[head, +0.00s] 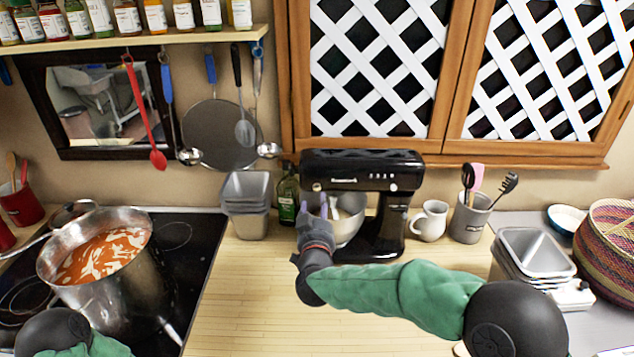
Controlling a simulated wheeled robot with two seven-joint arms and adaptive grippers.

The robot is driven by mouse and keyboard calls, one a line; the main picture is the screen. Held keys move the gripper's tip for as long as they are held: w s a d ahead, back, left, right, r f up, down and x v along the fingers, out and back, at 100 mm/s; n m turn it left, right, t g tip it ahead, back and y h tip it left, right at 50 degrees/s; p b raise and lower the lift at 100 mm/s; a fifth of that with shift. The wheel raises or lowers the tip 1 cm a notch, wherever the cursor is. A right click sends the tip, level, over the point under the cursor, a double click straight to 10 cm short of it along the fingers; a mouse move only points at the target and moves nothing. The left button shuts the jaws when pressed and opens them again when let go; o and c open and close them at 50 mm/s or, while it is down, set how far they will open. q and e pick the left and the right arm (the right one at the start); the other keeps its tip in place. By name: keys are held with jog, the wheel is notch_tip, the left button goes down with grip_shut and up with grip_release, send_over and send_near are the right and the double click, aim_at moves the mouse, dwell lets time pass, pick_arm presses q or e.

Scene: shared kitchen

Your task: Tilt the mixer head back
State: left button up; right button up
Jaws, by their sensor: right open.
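A black stand mixer (362,164) stands on the wooden counter against the back wall. Its head is level, pointing left over a silver mixing bowl (350,222), and its stand is on the right. My right gripper (316,198) is open at the left front of the bowl, just below the front end of the mixer head. I cannot tell whether its fingers touch the head or the bowl. It hides the bowl's left part. Only part of my left arm shows at the bottom left; its gripper is out of view.
A large pot of soup (125,280) sits on the black stove at left. Grey tins (246,205) and a green bottle (287,197) stand left of the mixer. A white mug (431,221) and utensil holder (468,220) stand right. Wall cabinets (452,80) hang above the mixer.

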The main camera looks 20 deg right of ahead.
aim_at(317, 188)
jog(key=x, duration=0.9)
jog(key=shift+w+d+f+b, duration=0.1)
jog(key=shift+w+b, duration=0.25)
jog(key=shift+b, duration=0.05)
grip_shut()
